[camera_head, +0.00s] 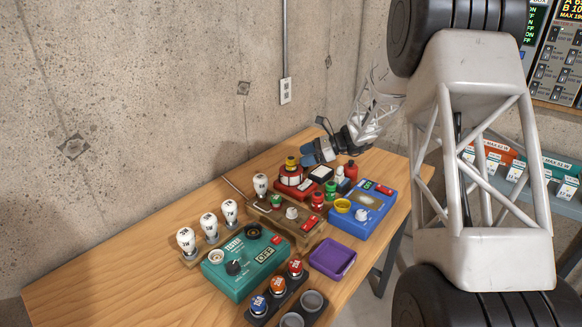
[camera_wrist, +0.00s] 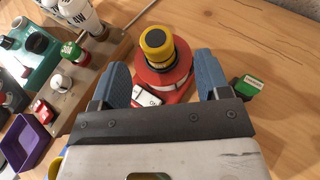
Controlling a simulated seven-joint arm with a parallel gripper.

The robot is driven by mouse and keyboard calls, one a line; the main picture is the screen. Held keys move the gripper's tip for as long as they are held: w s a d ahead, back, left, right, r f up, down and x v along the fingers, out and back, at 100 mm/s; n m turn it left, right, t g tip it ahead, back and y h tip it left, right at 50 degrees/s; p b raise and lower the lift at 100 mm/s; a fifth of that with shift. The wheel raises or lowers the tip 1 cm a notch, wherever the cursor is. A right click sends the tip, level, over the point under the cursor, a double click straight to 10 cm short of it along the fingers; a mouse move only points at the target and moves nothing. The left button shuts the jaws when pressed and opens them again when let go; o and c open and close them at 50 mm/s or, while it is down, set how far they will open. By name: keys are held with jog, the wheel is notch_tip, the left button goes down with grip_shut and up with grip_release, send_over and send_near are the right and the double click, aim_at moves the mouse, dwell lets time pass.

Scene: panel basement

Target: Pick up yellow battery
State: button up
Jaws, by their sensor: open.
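The yellow battery (camera_wrist: 157,46) is a short yellow and black cylinder. It stands upright on a round red holder (camera_wrist: 173,78) in the wrist view. In the head view the battery (camera_head: 291,161) shows small on top of the red holder (camera_head: 290,181), at the far side of the table. My gripper (camera_wrist: 163,70) is open and empty, with one blue finger to each side of the holder's near part. The battery is beyond the fingertips, roughly centred between them. In the head view my gripper (camera_head: 308,154) is just right of the battery.
A wooden board (camera_head: 270,218), a green tester (camera_head: 243,265), a blue device (camera_head: 363,219) and a purple tray (camera_head: 333,259) crowd the table. A green-topped battery (camera_wrist: 248,84) is close to the right finger. Bare wood (camera_wrist: 262,40) lies right of the holder.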

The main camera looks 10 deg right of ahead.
aim_at(291, 158)
jog(key=shift+a+f, duration=0.1)
jog(key=shift+a, duration=0.15)
jog(key=shift+x, duration=2.6)
jog(key=shift+s, duration=0.15)
jog(key=c, duration=1.1)
